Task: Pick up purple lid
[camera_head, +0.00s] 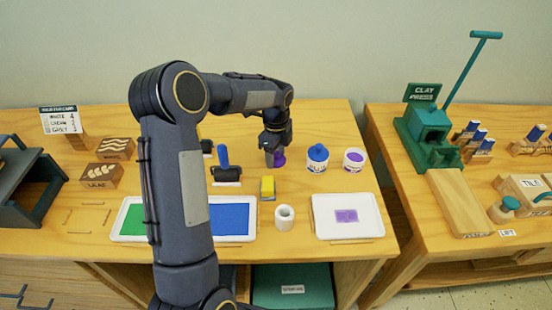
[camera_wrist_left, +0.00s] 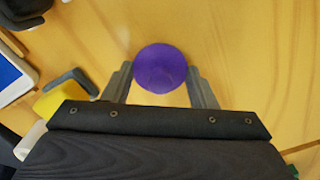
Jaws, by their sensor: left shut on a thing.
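The purple lid (camera_wrist_left: 160,68) is round and sits between the two fingers of my left gripper (camera_wrist_left: 160,85) in the left wrist view. The fingers touch it on both sides. In the head view the left gripper (camera_head: 275,157) points down over the table, and part of the purple lid (camera_head: 280,159) shows at its fingertips. I cannot tell whether the lid is touching the table. An open jar with purple inside (camera_head: 354,160) stands to the right, past a jar with a blue lid (camera_head: 317,158). My right gripper is not in view.
A white tray with a purple patch (camera_head: 374,222) lies at the front right of the table. A yellow block (camera_head: 267,187), a white roll (camera_head: 284,217) and a blue-handled roller (camera_head: 225,170) are near the gripper. My arm hides part of the green and blue trays.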

